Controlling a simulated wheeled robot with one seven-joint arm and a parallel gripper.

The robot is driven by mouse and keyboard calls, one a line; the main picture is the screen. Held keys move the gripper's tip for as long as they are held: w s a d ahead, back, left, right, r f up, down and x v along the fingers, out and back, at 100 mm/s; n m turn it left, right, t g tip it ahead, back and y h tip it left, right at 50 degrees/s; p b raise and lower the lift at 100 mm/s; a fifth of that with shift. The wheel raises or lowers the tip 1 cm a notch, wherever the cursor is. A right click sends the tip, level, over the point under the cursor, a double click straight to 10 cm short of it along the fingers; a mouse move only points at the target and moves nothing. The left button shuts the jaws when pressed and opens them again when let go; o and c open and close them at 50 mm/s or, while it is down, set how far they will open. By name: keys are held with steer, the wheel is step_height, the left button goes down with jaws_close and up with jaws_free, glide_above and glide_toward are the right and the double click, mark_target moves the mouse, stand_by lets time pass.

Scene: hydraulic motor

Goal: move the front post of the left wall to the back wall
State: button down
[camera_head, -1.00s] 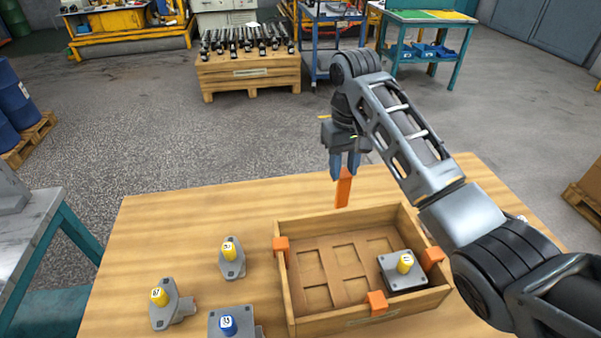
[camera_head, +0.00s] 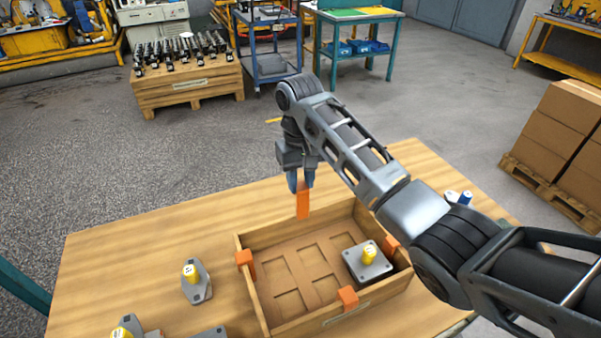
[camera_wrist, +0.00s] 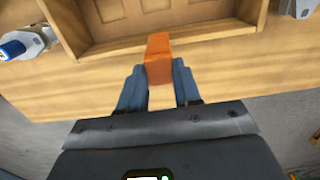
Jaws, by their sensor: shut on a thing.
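My gripper (camera_head: 301,183) is shut on an orange post (camera_head: 303,203), which hangs upright from the fingertips. In the head view the post's lower end overlaps the back wall (camera_head: 270,229) of the wooden crate; I cannot tell if it touches. In the wrist view, the post (camera_wrist: 158,58) is between the fingers, its far end overlapping the near crate wall (camera_wrist: 115,46). Other orange posts sit on the left wall (camera_head: 244,259), front wall (camera_head: 348,297) and right wall (camera_head: 390,245).
A grey flanged part with a yellow cap (camera_head: 368,262) sits in the crate's right side. Another yellow-capped part (camera_head: 195,282) stands left of the crate. Blue-and-white objects (camera_head: 458,197) lie right of it. The table behind the crate (camera_head: 180,220) is clear.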

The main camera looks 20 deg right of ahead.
mark_target(301, 206)
steer(key=shift+f, duration=1.35)
steer(key=shift+f+b, duration=1.05)
steer(key=shift+f, duration=2.1)
steer(key=c, duration=0.7)
jaws_free()
steer(key=shift+r, duration=0.1)
steer(key=shift+w+r+b, duration=0.1)
steer(key=shift+r+b, duration=0.5)
steer(key=shift+r, duration=3.25)
